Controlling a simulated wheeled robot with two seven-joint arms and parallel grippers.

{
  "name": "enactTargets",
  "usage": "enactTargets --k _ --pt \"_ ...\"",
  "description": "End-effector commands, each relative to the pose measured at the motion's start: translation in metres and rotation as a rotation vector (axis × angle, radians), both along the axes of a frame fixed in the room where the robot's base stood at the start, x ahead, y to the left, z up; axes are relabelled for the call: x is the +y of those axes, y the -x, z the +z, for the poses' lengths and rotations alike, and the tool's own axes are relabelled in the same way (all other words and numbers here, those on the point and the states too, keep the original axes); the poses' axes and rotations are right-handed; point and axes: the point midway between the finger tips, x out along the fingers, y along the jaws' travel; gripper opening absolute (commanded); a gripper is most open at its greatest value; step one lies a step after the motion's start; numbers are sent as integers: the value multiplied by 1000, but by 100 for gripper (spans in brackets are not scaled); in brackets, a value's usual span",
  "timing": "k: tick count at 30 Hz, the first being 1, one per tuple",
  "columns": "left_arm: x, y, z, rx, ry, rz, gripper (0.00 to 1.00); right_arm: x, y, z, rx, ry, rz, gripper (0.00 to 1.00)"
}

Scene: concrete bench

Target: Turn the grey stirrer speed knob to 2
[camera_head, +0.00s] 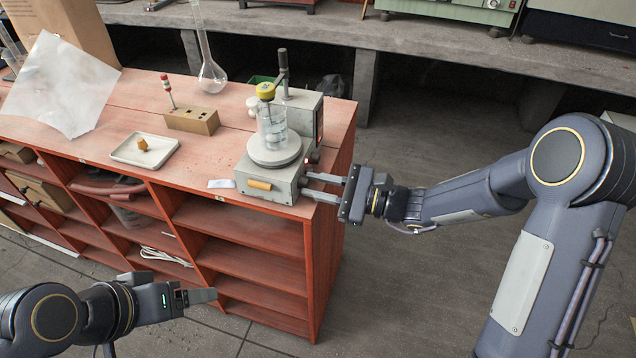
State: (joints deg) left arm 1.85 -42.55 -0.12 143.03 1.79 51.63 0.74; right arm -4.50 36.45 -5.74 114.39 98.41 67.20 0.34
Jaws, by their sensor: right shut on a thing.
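The stirrer (264,186) is a grey box with a round plate on top, at the right end of the red wooden bench. A glass beaker (272,124) with clear liquid stands on its plate. My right gripper (308,183) reaches in from the right, its two fingers at the stirrer's right side. It is shut on the grey knob there, which the fingers mostly hide; its setting cannot be read. My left gripper (210,296) is low in front of the shelves, seen from the side, away from the stirrer; its opening cannot be made out.
A white tray (127,152) with a small yellowish lump, a wooden block (192,121) holding a red-topped rod, and a glass flask (211,76) stand left of the stirrer. A paper sheet (62,88) lies at far left. The floor right of the bench is clear.

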Motion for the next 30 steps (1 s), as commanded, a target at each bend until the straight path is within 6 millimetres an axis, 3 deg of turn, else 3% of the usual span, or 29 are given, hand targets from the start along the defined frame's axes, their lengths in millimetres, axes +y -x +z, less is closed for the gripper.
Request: enactTargets --k 18,30 --pt "0 0 39 0 0 0 73 -1 -1 2 496 -161 -2 0" --pt "0 0 52 0 0 0 73 0 -1 0 659 -212 -1 0"
